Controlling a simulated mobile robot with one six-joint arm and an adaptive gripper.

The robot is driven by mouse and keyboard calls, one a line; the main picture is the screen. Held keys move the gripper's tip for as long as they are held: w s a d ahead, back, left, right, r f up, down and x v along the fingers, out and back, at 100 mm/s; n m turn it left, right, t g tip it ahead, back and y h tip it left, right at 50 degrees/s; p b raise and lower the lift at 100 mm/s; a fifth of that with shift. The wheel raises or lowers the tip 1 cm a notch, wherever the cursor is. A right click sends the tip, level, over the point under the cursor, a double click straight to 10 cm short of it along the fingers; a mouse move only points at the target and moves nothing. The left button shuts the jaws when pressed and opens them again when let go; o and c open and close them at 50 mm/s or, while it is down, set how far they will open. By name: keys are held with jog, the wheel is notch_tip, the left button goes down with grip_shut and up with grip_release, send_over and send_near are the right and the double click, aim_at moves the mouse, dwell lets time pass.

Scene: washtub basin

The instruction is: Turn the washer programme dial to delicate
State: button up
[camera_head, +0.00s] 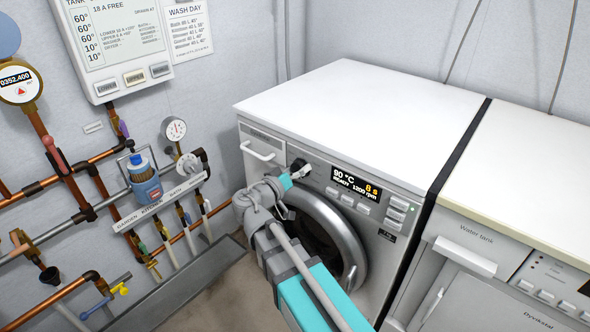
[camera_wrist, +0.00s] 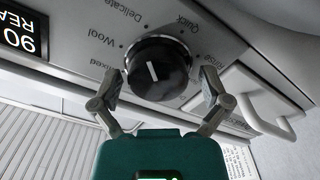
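The washer's programme dial (camera_wrist: 158,68) is a round black knob with a short white line on its face. In the wrist view it appears upside down, with the labels Mixed, Wool, Delicate, Quick and Rinse around it. The white line stands near upright in that view; which label it marks I cannot tell for sure. My gripper (camera_wrist: 161,86) is open, with one finger on each side of the dial and a visible gap to it on both sides. In the head view my gripper (camera_head: 293,178) is at the washer's (camera_head: 392,181) front, partly hiding the dial (camera_head: 298,165).
The washer display (camera_head: 357,186) reads 90 °C, READY, 1200 rpm. A drawer handle (camera_wrist: 265,120) sits beside the dial. The round door (camera_head: 345,235) is below. A second appliance (camera_head: 470,255) stands at right; pipes and gauges (camera_head: 175,130) line the left wall.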

jog(key=shift+s, duration=0.15)
jog(key=v, duration=1.1)
jog(key=shift+s+a, duration=0.3)
dwell(0.8)
